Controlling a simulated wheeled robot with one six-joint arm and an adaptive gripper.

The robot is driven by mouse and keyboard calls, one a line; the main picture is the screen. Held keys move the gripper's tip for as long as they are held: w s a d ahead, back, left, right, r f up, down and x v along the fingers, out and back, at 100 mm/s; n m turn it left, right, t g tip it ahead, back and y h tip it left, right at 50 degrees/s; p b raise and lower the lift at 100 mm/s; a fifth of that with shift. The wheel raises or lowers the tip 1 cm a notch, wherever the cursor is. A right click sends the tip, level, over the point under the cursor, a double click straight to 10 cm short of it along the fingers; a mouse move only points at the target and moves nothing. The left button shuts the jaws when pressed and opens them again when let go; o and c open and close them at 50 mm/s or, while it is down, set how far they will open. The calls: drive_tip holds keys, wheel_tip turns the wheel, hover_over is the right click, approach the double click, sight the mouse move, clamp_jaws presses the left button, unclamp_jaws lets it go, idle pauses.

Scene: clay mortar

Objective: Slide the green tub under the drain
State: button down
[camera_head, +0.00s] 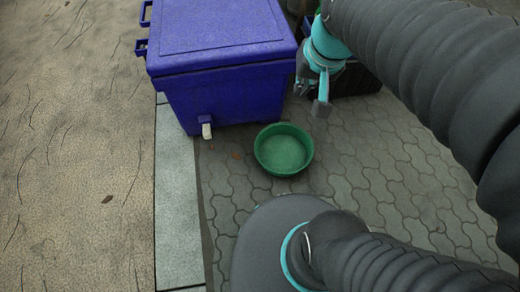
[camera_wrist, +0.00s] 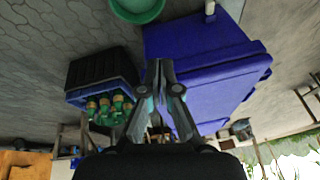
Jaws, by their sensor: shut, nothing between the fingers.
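The green tub (camera_head: 284,149) is round and shallow and looks empty. It sits on the paving in front of the blue cooler (camera_head: 225,90), to the right of the drain. The drain (camera_head: 206,130) is a small pale spout low on the cooler's front. My gripper (camera_head: 321,108) is shut and empty, above and to the right of the tub, apart from it. In the wrist view, the shut fingers (camera_wrist: 160,65) point toward the cooler (camera_wrist: 195,60), with the tub (camera_wrist: 137,8) cut off at the top edge. A pale piece, likely the drain (camera_wrist: 210,8), shows beside the cooler.
A dark crate with green bottles (camera_wrist: 105,95) stands beside the cooler in the wrist view. A pale stone kerb (camera_head: 178,200) and brown ground (camera_head: 75,150) lie left of the paving. The paving between tub and drain looks clear apart from small leaves.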

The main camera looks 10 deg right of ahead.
drive_tip(key=w+d+f+m+g+y+b, duration=0.3)
drive_tip(key=w+f+m, duration=0.5)
drive_tip(key=w+f, duration=1.15)
drive_tip(key=m+g+y, duration=0.1)
drive_tip(key=m+y, duration=0.4)
drive_tip(key=m, duration=0.3)
hover_over(263, 159)
drive_tip(key=d, duration=0.4)
wheel_tip(263, 159, down, 40)
drive_tip(key=shift+d, duration=0.15)
drive_tip(key=a, duration=0.3)
drive_tip(key=shift+a, duration=0.55)
